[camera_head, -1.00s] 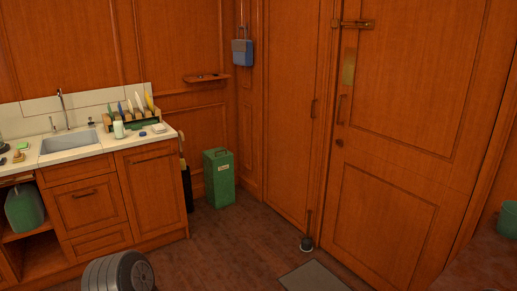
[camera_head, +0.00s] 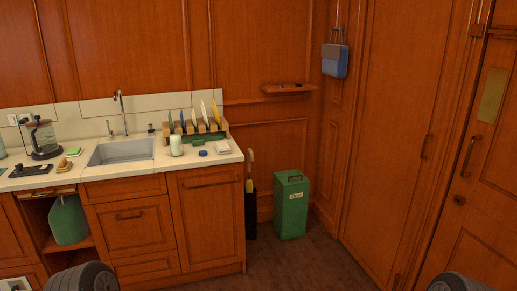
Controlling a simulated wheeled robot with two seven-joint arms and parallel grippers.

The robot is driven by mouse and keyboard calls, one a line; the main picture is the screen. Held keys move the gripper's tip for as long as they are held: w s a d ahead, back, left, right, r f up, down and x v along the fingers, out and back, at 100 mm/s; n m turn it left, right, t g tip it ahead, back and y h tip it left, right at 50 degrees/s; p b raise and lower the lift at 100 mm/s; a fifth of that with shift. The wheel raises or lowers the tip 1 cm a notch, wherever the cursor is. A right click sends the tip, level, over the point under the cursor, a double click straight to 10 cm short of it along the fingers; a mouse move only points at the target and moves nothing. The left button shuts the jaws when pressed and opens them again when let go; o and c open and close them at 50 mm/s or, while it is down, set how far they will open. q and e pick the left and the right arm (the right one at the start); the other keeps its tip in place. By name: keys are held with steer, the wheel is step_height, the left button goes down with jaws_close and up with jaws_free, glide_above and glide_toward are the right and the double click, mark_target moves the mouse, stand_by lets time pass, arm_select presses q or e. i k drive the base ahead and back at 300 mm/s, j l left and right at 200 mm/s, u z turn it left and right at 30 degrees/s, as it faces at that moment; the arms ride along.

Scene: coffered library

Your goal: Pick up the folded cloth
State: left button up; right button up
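A small, pale, flat item that looks like the folded cloth (camera_head: 223,147) lies on the white counter (camera_head: 150,168) near its right front corner. It is small in the picture, so its folds are hard to make out. A dark blue round item (camera_head: 203,153) lies just left of it. Neither gripper is in view. Only dark rounded parts of my own arms show at the bottom left and bottom right edges.
A green bin (camera_head: 290,205) stands right of the cabinet. The floor (camera_head: 300,262) in front of the bin is clear.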

mark_target(223, 148)
steer(key=i+z, duration=0.35)
steer(key=i, duration=1.2)
steer(key=i+l+u, duration=0.2)
steer(key=i, duration=0.3)
steer(key=i+l+u, duration=0.2)
steer(key=i, duration=0.25)
steer(key=l, duration=0.1)
